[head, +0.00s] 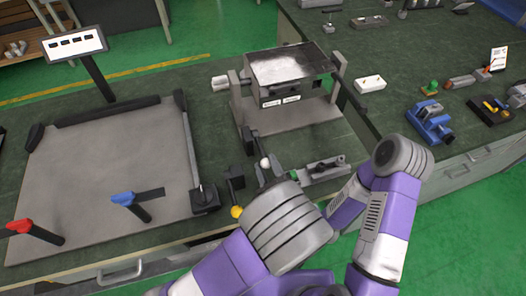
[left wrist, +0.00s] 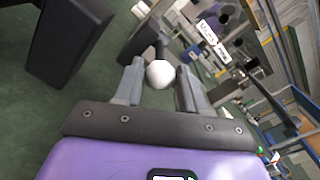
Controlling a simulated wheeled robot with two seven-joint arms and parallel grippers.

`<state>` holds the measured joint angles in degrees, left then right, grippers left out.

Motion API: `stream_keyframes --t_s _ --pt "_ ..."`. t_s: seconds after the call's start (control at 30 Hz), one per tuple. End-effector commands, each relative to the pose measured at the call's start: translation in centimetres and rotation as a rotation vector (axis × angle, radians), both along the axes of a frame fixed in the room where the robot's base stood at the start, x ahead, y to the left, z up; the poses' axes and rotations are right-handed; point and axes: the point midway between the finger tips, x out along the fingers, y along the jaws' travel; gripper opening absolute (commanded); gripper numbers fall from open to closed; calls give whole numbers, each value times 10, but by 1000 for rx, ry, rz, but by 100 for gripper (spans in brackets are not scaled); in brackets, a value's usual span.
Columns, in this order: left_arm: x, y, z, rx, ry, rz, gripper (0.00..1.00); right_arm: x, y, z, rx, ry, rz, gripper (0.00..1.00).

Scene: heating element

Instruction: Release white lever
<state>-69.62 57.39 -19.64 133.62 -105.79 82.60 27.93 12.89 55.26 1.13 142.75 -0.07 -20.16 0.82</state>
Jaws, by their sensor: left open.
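The white lever shows as a white ball knob (head: 265,163) on a dark stem, at the front of the bench just left of a small grey fixture. In the left wrist view the white knob (left wrist: 160,74) sits between the two fingers of my left gripper (left wrist: 159,68). The fingers are open, with a gap visible on the right side of the knob; the left finger is very close to it, and I cannot tell whether it touches. In the head view my left wrist hides most of the gripper. My right gripper is not visible.
A yellow-knobbed lever (head: 237,212) stands just left of my left gripper. A metal heating box on a stand (head: 290,65) is behind. A large grey tray (head: 110,170) with red (head: 19,226) and blue (head: 123,198) handles lies left. A blue vise (head: 430,122) is on the right bench.

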Motion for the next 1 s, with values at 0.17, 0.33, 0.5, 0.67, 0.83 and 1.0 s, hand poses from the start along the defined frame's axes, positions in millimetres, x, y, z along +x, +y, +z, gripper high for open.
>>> stream_keyframes --t_s 0.17,0.33,0.5,0.67,0.83,1.0 --pt "27 9 0 -2 -2 2 40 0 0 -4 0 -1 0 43" --pt "39 13 0 1 1 1 40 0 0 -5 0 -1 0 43" --pt "41 14 0 1 0 0 40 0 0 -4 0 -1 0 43" --pt "41 13 0 1 0 0 34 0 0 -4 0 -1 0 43" --pt "41 13 0 1 0 -1 8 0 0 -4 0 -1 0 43" --pt "41 13 0 1 0 -1 0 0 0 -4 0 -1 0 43"
